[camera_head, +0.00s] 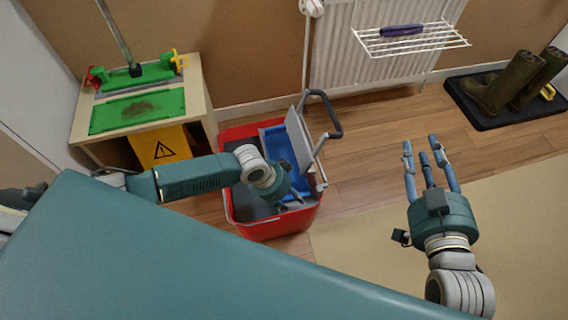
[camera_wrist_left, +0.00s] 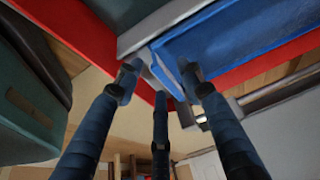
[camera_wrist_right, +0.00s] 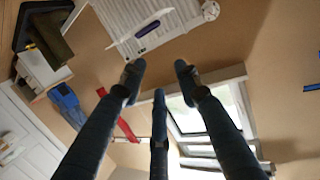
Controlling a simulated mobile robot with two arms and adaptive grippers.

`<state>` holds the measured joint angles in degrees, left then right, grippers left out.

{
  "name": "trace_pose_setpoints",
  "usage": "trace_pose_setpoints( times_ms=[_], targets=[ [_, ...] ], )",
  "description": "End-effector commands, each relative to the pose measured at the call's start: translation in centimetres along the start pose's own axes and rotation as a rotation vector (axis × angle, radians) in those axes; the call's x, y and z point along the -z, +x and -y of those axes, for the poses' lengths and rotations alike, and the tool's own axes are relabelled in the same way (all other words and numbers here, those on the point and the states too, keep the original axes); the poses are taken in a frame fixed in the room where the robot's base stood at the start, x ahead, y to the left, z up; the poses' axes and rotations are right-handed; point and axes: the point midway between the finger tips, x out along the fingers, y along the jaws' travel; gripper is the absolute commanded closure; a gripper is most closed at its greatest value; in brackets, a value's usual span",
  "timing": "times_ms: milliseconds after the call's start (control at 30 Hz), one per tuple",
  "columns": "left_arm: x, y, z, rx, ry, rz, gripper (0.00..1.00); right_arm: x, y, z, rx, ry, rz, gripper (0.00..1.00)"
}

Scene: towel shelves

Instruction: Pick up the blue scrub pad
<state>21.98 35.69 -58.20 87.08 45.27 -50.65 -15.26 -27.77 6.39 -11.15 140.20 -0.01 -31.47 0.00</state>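My left gripper (camera_head: 292,196) reaches down into the red bucket (camera_head: 275,229) in the head view, its fingers partly hidden. In the left wrist view its fingers (camera_wrist_left: 165,88) are spread, with nothing clearly held. A blue panel (camera_wrist_left: 240,40) lies just beyond them, and a small blue edge (camera_wrist_left: 187,82) shows between the fingertips. The blue part also shows in the bucket in the head view (camera_head: 276,143). I cannot tell whether any of this blue is the scrub pad or a bucket insert. My right gripper (camera_head: 430,153) is open and empty over the floor.
A grey wringer with a dark handle (camera_head: 336,115) rises at the bucket's right side. A wooden stand (camera_head: 199,106) with a green tray (camera_head: 138,109) and yellow sign (camera_head: 160,146) stands left. A wall rack (camera_head: 425,43) holds a purple item (camera_head: 402,30). Boots (camera_head: 505,85) stand at the right.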

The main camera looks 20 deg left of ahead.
Motion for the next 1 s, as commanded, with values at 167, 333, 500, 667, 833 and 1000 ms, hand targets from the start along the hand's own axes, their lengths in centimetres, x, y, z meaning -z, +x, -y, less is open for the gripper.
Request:
trace_pose_setpoints(
  times_ms=[167, 333, 500, 667, 833, 1000],
  targets=[
    [0.0, 0.0, 0.0, 0.0, 0.0, 0.0, 0.81, 0.0, 0.0, 0.0, 0.0, 0.0, 0.002, 0.68],
    [0.0, 0.0, 0.0, 0.0, 0.0, 0.0, 1.0, -0.1, 0.0, 0.0, -0.001, 0.0, 0.002, 0.68],
    [0.0, 0.0, 0.0, 0.0, 0.0, 0.0, 1.0, -0.1, 0.0, 0.0, -0.001, 0.0, 0.003, 0.68],
    [0.0, -0.1, 0.0, 0.0, 0.0, 0.0, 1.0, -0.1, 0.0, -0.1, -0.001, 0.0, 0.007, 0.68],
    [0.1, -0.3, -0.1, 0.0, -0.001, 0.0, 1.0, -1.6, -0.2, -0.1, -0.003, -0.001, 0.072, 0.68],
    [0.2, -0.7, -0.1, 0.0, -0.002, 0.0, 1.0, -4.1, -1.0, -0.5, -0.01, -0.001, 0.184, 0.68]
  ],
)
